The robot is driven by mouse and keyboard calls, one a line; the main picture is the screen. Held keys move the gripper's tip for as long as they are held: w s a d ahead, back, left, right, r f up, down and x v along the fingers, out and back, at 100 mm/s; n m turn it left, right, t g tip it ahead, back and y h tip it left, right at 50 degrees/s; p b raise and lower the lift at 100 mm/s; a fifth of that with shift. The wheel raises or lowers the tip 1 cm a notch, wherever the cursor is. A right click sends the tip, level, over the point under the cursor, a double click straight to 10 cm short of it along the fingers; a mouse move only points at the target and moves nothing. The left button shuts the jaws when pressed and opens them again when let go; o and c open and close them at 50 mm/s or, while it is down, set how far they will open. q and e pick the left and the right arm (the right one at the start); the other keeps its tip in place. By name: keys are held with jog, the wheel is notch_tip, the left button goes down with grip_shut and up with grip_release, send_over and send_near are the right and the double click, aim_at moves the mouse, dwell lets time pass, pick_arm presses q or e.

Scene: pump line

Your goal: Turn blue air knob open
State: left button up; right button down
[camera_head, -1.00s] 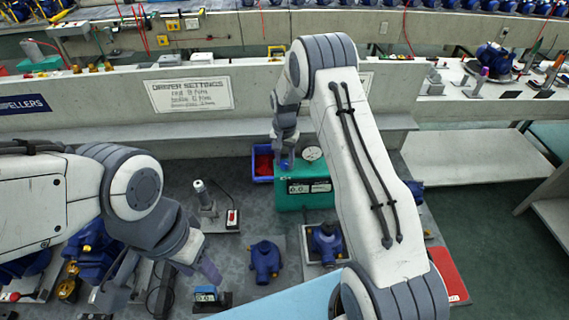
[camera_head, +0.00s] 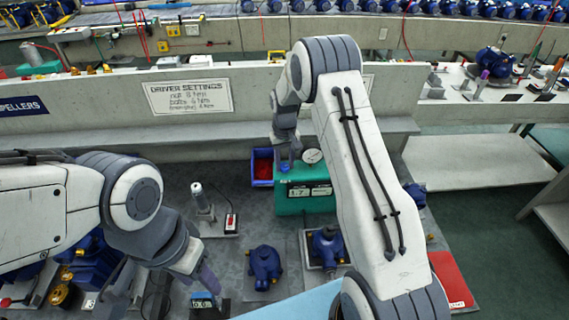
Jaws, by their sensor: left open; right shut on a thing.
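The blue air knob (camera_head: 284,165) sits on top of the green box (camera_head: 304,200) at the back of the bench. My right gripper (camera_head: 285,158) reaches down over the knob and is shut on it; its fingers hide much of it. The green box has a round dial gauge (camera_head: 312,156) on top and a lit display (camera_head: 299,191) on its front that seems to read about 1.7. My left gripper (camera_head: 205,285) is open and empty, low at the left, near a small device with a blue display (camera_head: 204,301).
A blue bin with red contents (camera_head: 262,180) stands left of the green box. A screwdriver in a stand (camera_head: 203,200) is further left. Blue pump bodies (camera_head: 265,263) stand in front, and a red folder (camera_head: 452,280) lies at right. A low wall with a sign (camera_head: 189,95) closes the back.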

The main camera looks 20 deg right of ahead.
aim_at(284, 165)
jog(key=shift+w+r, duration=0.1)
dwell(0.4)
jog(key=shift+c, duration=2.3)
grip_release()
notch_tip(284, 165, up, 10)
jog(key=b, duration=0.2)
jog(key=shift+r, duration=0.2)
